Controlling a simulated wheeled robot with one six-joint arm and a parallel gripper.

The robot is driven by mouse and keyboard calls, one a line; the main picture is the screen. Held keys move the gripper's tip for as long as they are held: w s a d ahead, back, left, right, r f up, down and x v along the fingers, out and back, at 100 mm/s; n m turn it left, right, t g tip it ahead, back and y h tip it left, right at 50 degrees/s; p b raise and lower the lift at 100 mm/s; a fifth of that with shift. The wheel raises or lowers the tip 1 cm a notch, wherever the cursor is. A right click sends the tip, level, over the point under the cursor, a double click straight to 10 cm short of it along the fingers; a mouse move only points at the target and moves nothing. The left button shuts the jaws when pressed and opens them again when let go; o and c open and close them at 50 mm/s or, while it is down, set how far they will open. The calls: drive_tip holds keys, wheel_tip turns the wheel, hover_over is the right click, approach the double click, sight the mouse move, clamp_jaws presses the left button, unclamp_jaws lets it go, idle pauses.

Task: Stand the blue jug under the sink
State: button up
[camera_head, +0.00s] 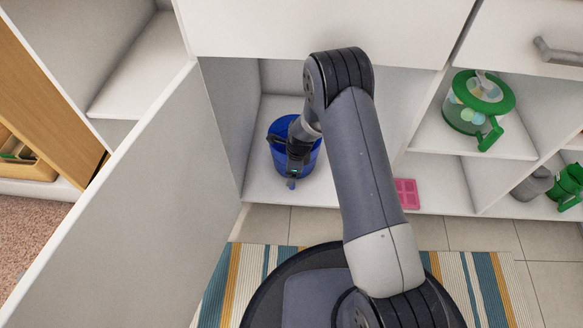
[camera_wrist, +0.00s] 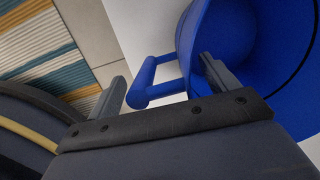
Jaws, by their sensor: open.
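The blue jug (camera_head: 310,162) stands upright on the floor of the open white cabinet compartment (camera_head: 265,195), near its left wall. In the wrist view the jug (camera_wrist: 226,30) is open at the top, and its handle (camera_wrist: 147,82) points toward the floor outside. My gripper (camera_head: 291,165) reaches down at the jug's near side and partly hides it. In the wrist view my gripper (camera_wrist: 163,70) is open, with the handle between its fingers, one finger beside the jug wall. I cannot tell whether the fingers touch it. No sink basin is in view.
An open white cabinet door (camera_head: 120,215) bounds the left. A pink item (camera_head: 406,193) lies on the compartment floor to the right. Shelves further right hold a green-lidded container (camera_head: 470,112), a grey item (camera_head: 533,184) and a green item (camera_head: 570,186). A striped rug (camera_head: 490,270) lies in front.

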wheel_tip(320, 180, up, 8)
drive_tip(key=d+p, duration=0.1)
drive_tip(key=p, duration=0.2)
drive_tip(key=shift+s+f+p, duration=0.25)
drive_tip(key=shift+s+p, duration=0.05)
drive_tip(key=shift+p, duration=0.1)
drive_tip(key=shift+s+d, duration=0.1)
